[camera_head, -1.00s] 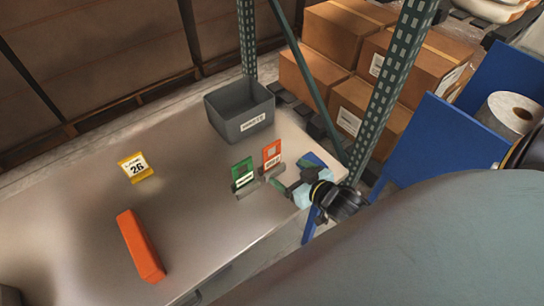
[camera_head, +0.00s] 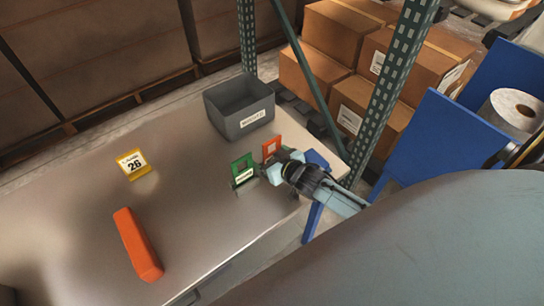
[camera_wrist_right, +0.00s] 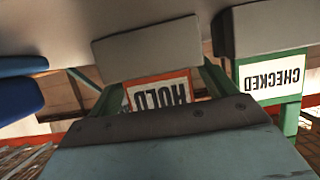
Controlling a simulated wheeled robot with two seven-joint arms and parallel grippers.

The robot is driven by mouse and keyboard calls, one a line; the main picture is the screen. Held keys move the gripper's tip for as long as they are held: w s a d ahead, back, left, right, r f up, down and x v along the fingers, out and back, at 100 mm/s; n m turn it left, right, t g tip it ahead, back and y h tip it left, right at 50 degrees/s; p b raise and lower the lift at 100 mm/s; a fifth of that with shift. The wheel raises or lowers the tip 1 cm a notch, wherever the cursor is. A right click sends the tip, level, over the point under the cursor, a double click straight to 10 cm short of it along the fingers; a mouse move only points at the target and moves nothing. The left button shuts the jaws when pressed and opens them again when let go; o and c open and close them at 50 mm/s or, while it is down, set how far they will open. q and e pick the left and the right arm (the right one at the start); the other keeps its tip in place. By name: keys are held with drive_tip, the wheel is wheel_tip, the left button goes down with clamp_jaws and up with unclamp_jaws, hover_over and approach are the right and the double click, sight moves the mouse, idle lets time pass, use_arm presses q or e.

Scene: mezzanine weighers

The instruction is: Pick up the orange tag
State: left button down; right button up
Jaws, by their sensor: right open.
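The orange tag (camera_head: 272,146) stands upright near the right side of the table (camera_head: 190,215), behind the green tag (camera_head: 242,170). In the right wrist view, which is upside down, the orange tag's white label reads HOLD (camera_wrist_right: 160,95). The green tag beside it reads CHECKED (camera_wrist_right: 270,75). My right gripper (camera_head: 279,165) is open, low over the table just to the right of both tags. Its body (camera_wrist_right: 165,150) hides part of the orange tag in the wrist view. I cannot tell whether it touches the tag. My left gripper is not in view.
A grey bin (camera_head: 240,120) stands behind the tags. A yellow tag marked 26 (camera_head: 133,164) and a long orange block (camera_head: 138,245) are to the left. A perforated green post (camera_head: 390,90) rises beyond the table's right end. The table's middle is clear.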

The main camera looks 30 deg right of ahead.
drive_tip(key=c, duration=1)
